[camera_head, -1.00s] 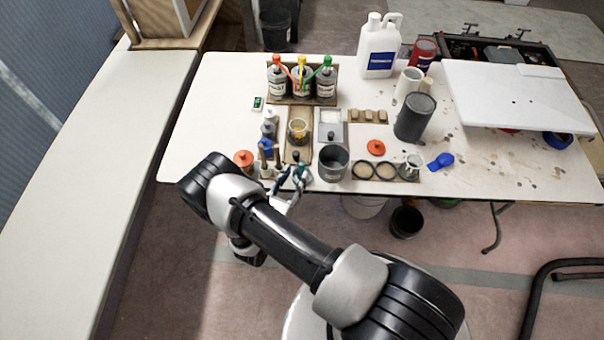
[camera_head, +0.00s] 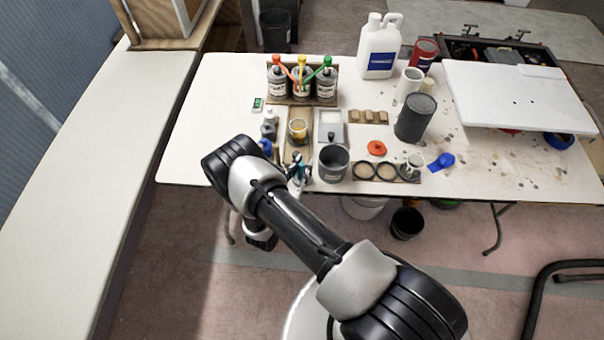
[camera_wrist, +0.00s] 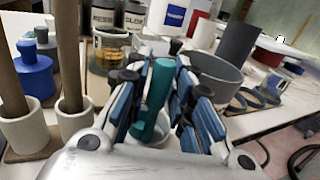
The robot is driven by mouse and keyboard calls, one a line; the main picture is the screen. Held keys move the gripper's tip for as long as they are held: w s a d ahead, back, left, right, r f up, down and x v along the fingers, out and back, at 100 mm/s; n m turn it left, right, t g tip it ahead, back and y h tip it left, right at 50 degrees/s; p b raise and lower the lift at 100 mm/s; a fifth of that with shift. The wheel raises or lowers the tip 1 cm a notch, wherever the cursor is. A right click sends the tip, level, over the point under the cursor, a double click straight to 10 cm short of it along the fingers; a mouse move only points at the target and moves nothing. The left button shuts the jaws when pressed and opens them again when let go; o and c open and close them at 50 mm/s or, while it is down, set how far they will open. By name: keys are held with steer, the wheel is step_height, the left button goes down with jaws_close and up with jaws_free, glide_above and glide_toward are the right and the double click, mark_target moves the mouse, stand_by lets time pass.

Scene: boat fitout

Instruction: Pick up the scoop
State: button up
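A teal handle (camera_wrist: 155,95) stands upright, slightly tilted, in a pale cup-like holder in the wrist view. It looks like the scoop's handle, but its lower end is hidden, so I cannot tell for sure. My gripper (camera_wrist: 165,110) has its blue-padded fingers on either side of this handle, with a gap showing on the right side. It is open around the handle. In the head view my gripper (camera_head: 297,176) is at the table's front edge, partly hidden by my arm. A blue spoon-like piece (camera_head: 441,162) lies farther right on the table.
Left of my gripper, two brown rods (camera_wrist: 68,50) stand in pale holders beside a blue knobbed piece (camera_wrist: 32,75). A dark grey cup (camera_wrist: 216,75) is close on the right. Bottles with coloured tops (camera_head: 302,82) stand behind. The table's left end is clear.

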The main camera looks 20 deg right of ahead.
jaws_close()
step_height(320, 180, up, 20)
steer(key=p, duration=0.5)
